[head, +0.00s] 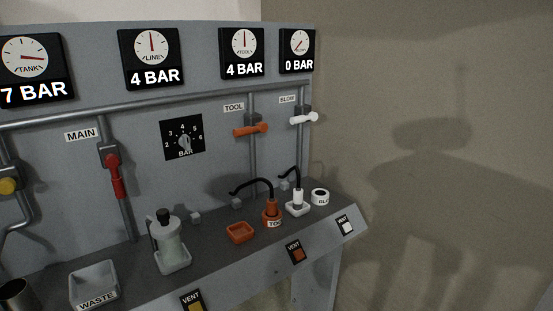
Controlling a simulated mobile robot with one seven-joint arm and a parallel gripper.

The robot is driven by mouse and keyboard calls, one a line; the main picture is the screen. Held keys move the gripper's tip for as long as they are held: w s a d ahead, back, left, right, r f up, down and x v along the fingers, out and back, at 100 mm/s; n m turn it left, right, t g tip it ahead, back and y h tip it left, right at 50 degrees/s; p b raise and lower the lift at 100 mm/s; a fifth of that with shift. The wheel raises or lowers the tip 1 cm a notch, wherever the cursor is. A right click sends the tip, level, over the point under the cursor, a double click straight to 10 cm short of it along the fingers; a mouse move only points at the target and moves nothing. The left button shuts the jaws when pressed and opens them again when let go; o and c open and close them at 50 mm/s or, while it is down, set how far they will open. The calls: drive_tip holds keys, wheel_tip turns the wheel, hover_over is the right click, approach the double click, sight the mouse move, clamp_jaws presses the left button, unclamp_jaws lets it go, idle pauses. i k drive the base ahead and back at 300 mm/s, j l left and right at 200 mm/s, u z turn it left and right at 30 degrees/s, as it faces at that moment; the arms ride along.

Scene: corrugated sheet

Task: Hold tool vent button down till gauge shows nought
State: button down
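The tool gauge (243,42) on the back panel has its needle pointing straight up, and the sign below it reads 4 BAR. An orange vent button (297,255) sits on the sloped front edge of the bench, below the orange tool coupling (271,210); its orange colour matches the tool valve lever (250,130), which lies level across its pipe. The button's small label is too small to read fully. My gripper is not in this view.
A yellow vent button (194,306) and a white one (346,227) sit on the same edge. The line gauge (151,46) reads 4 BAR, the blow gauge (299,42) 0 BAR. A waste tray (94,302), glass-bodied unit (169,240) and orange dish (239,233) stand on the bench.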

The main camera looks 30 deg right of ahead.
sight(298, 254)
drive_tip(key=z, duration=1.6)
drive_tip(key=i+l, duration=0.2)
drive_tip(key=l, duration=0.15)
drive_tip(key=i+l, duration=0.15)
drive_tip(key=l, duration=0.15)
drive_tip(key=i+l, duration=0.2)
drive_tip(key=l, duration=0.15)
